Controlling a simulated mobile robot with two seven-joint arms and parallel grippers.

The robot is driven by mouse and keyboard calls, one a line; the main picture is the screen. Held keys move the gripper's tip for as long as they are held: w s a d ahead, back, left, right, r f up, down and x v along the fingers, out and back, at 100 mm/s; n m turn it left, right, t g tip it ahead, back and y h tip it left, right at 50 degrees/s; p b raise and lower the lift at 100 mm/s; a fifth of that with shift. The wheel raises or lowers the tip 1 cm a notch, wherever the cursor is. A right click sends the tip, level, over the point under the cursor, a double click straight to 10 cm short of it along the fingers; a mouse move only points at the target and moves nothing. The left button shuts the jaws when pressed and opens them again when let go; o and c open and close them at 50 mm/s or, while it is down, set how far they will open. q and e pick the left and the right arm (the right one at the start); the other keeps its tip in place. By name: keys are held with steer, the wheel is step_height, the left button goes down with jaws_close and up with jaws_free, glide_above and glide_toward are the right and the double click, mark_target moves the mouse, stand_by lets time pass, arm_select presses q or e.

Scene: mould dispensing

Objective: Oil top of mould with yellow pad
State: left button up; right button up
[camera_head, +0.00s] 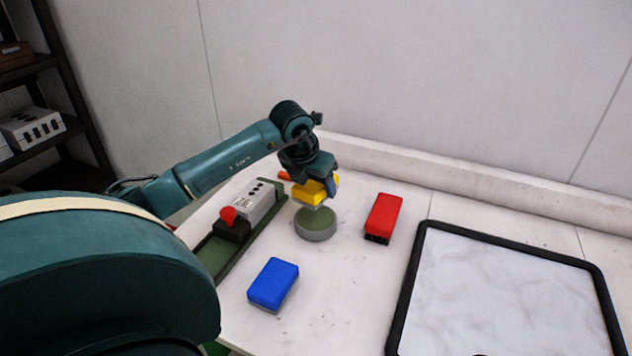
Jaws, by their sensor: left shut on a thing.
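The yellow pad (309,193) is held in my left gripper (318,184), which is shut on it and points down. The mould (316,225) looks like a low round grey piece with a greenish top, standing on the white table. The pad is just above the mould's top and partly overlaps its far edge in the picture. I cannot tell whether the two touch. My right gripper is not in view.
A blue block (273,284) lies in front and a red block (383,217) to the right. A grey box (258,201) and red button (229,215) stand left on a green tray (216,253). A black-framed marbled board (397,318) lies right.

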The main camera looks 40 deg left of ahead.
mark_target(319, 213)
arm_select(q)
steer(key=shift+f+b, duration=0.75)
steer(key=shift+f, duration=0.4)
steer(key=shift+f+b, duration=1.15)
steer(key=shift+f, duration=0.65)
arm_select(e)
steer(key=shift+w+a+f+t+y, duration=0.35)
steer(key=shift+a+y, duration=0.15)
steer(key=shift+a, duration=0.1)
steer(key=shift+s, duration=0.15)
arm_select(q)
steer(key=shift+f, duration=0.3)
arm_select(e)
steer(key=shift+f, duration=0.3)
arm_select(q)
steer(key=shift+f+b, duration=0.25)
steer(key=shift+b, duration=0.2)
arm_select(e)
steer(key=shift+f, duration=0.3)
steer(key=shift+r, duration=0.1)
arm_select(q)
steer(key=shift+r+p, duration=2.25)
steer(key=shift+r, duration=1.3)
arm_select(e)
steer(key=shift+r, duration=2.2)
arm_select(q)
steer(key=shift+r, duration=0.1)
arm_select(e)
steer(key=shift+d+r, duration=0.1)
